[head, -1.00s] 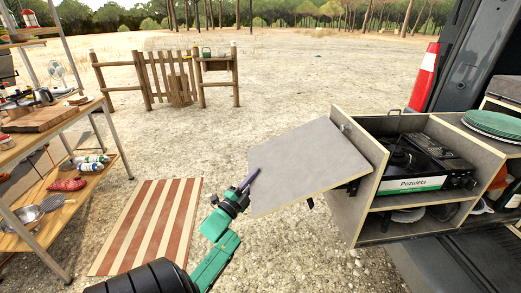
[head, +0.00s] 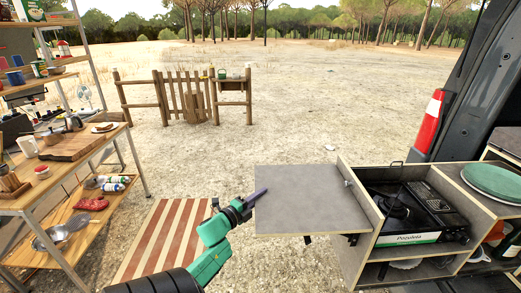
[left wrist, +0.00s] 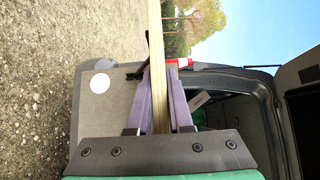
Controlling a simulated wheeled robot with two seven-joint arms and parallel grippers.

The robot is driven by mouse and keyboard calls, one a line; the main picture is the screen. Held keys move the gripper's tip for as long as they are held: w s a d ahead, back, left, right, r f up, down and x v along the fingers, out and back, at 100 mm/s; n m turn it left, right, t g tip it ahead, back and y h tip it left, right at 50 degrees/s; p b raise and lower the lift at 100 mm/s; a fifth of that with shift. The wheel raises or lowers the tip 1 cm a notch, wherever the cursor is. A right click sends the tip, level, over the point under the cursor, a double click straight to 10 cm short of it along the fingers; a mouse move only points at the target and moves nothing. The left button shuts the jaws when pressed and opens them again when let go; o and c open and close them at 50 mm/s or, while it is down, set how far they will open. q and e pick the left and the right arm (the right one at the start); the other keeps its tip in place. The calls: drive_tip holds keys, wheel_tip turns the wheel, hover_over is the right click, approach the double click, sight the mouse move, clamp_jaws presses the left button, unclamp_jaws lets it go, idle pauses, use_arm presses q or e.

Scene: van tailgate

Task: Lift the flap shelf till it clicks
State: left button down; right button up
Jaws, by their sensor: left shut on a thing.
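The flap shelf (head: 308,200) is a grey panel with a pale wooden edge. It sticks out to the left from the side of the kitchen box (head: 354,258) and looks about level. A dark bracket shows under its front edge near the box. My left gripper (head: 257,194) is at the flap's outer left edge. In the left wrist view its purple fingers (left wrist: 161,100) are shut on the flap's edge, one on each side of the pale wooden strip. Whether the catch is engaged cannot be seen. My right gripper is not in view.
A camping stove (head: 408,218) sits in the box, with green plates (head: 492,180) to its right. A red and white cone (head: 428,124) stands by the van. A laden workbench (head: 80,152) is at left, and a striped mat (head: 168,236) lies on open gravel.

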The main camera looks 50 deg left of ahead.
use_arm(q)
drive_tip(key=c, duration=1.1)
unclamp_jaws()
drive_tip(key=s+d+b, duration=0.2)
drive_tip(key=s, duration=1.2)
drive_tip(key=shift+s+d, duration=0.15)
drive_tip(key=shift+d, duration=0.2)
